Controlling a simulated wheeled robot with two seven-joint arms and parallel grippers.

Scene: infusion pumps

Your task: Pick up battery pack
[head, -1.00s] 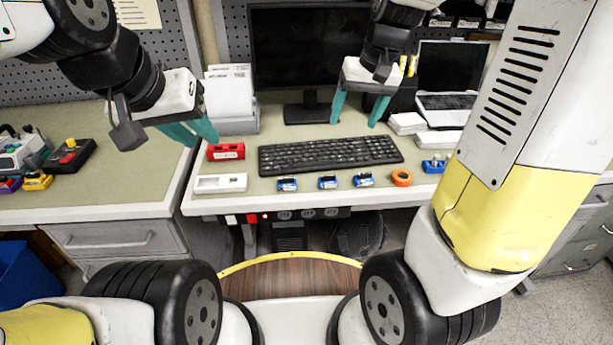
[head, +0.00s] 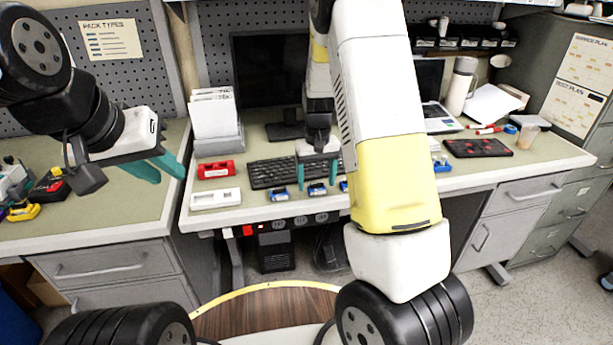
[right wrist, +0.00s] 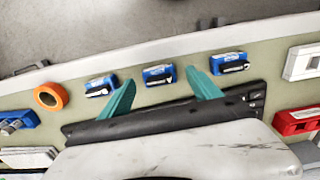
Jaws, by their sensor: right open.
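Several small blue battery packs with dark fronts lie in a row along the bench's front edge, before the black keyboard (head: 272,174). In the head view they are the left pack (head: 279,194), the middle pack (head: 317,189) and a third (head: 343,186), partly hidden by my right arm. My right gripper (head: 318,176) is open and empty above the row. In the right wrist view its teal fingertips (right wrist: 160,80) lie either side of the middle pack (right wrist: 158,75), with the other packs (right wrist: 229,63) outside them. My left gripper (head: 168,174) is open and empty, at left.
A red block (head: 216,169) and a white case (head: 215,199) sit left of the packs. An orange tape roll (right wrist: 50,96) lies beside the row. A monitor (head: 270,75) and paper holder (head: 216,125) stand behind.

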